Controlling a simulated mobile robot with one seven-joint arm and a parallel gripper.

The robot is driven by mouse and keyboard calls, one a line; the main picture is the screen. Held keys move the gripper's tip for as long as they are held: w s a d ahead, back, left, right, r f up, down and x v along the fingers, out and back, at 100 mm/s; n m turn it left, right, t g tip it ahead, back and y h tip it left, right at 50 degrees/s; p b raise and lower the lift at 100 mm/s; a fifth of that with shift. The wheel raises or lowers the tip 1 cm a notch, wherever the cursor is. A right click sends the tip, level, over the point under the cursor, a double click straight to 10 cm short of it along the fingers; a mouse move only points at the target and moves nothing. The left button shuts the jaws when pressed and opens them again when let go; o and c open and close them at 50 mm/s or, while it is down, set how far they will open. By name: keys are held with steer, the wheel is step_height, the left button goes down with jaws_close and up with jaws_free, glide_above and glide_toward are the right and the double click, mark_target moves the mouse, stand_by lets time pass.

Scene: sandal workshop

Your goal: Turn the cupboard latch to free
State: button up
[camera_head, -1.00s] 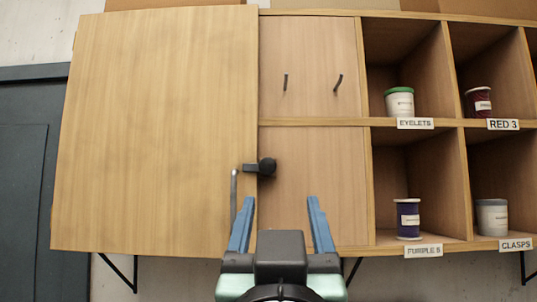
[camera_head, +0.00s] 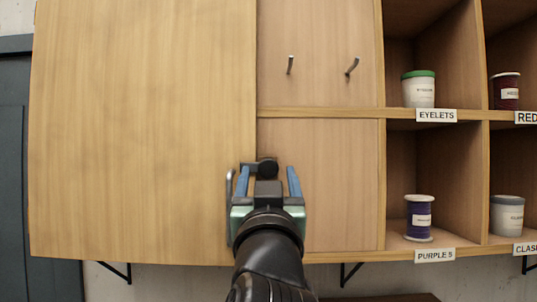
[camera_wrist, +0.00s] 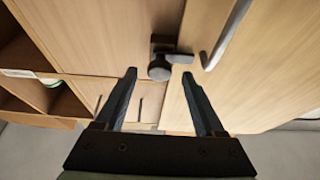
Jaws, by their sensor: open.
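The cupboard door (camera_head: 145,130) is a large light-wood panel and looks closed. The latch (camera_head: 268,167) is a black round knob with a short dark bar, at the door's right edge; the bar points left across the edge onto the door. The latch also shows in the wrist view (camera_wrist: 160,68), just beyond my fingertips. A grey metal door handle (camera_head: 229,205) stands left of the latch and also shows in the wrist view (camera_wrist: 222,42). My gripper (camera_head: 267,178) is open, its blue fingers either side of the latch in the head view. I cannot tell whether they touch it.
Right of the latch is a plain panel with two hooks (camera_head: 351,68). Farther right, open compartments hold an eyelets tub (camera_head: 418,90), a purple spool (camera_head: 418,217) and a grey-lidded clasps tub (camera_head: 507,216). A dark door (camera_head: 14,180) stands at far left.

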steer(key=shift+p+x, duration=0.3)
steer(key=shift+x, duration=0.5)
steer(key=shift+w, duration=0.25)
steer(key=shift+s, duration=0.1)
jaws_close()
